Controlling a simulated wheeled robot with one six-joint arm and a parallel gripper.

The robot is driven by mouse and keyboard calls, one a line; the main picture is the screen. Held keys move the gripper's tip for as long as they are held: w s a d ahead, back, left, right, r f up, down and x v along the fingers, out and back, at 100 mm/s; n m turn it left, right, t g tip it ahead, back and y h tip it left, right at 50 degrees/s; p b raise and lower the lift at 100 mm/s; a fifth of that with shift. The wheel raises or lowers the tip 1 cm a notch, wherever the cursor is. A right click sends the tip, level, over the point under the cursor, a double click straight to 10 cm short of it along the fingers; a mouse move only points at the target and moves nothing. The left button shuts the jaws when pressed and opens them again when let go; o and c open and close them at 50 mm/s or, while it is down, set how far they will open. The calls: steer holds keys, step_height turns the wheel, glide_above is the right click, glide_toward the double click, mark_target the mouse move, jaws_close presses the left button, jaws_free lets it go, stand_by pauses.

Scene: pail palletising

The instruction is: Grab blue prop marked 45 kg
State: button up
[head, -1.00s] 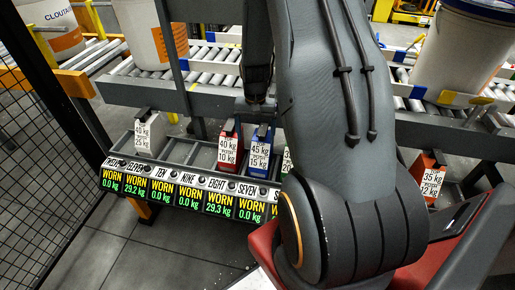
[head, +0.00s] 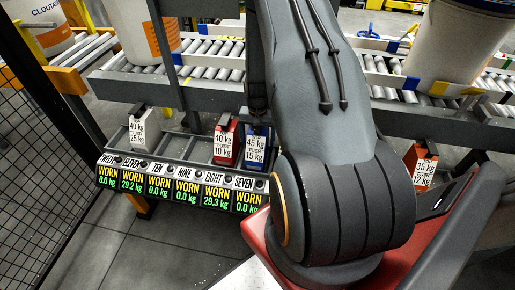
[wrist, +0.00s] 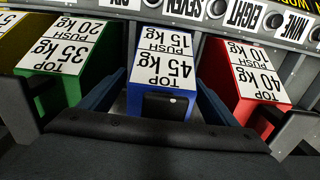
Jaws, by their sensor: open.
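The blue prop (wrist: 176,103) has a white label reading "TOP 45 kg PUSH 15 kg". It stands in the rack between a green prop and a red prop. In the head view the blue prop (head: 256,158) sits just below the end of my arm. In the wrist view my gripper (wrist: 160,88) is open, with one dark blue finger on each side of the blue prop. I cannot tell if the fingers touch it. Its near lower part is hidden behind my gripper's body.
The red prop (wrist: 250,85), labelled 40 kg, and the green prop (wrist: 68,62), labelled 35 kg, stand close on either side. A white prop (head: 143,130) and an orange-red prop (head: 421,165) are further off. A roller conveyor (head: 210,65) with pails runs behind; mesh fencing (head: 45,190) is at left.

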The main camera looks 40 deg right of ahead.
steer(key=shift+f, duration=0.5)
steer(key=c, duration=1.9)
jaws_close()
steer(key=shift+w+r, duration=0.1)
